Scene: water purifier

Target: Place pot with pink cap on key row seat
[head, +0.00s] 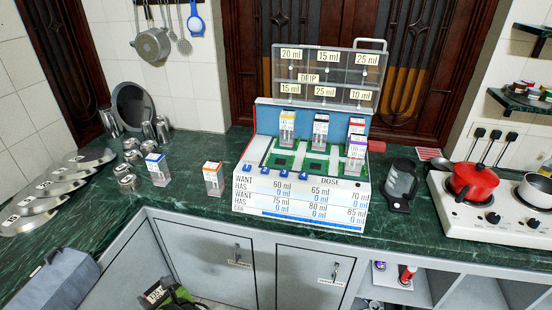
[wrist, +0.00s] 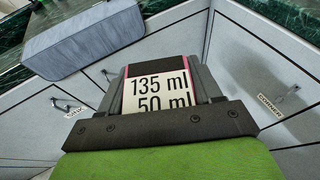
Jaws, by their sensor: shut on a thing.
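My gripper (wrist: 165,82) is shut on a pot with pink edges (wrist: 158,95), whose label reads 135 ml and 50 ml in the wrist view. In the head view the held pot (head: 155,293) shows small and dark at the bottom left, below the counter edge and in front of the cabinets. The white dosing machine (head: 300,205) stands mid-counter, with green seats and a row of blue keys (head: 277,173) along its front.
A blue-capped pot (head: 158,170) and an orange-capped pot (head: 212,180) stand on the counter left of the machine. A dark jug (head: 400,185) and a stove with a red pot (head: 472,182) are to its right. A grey-blue bin (head: 55,278) is at the lower left.

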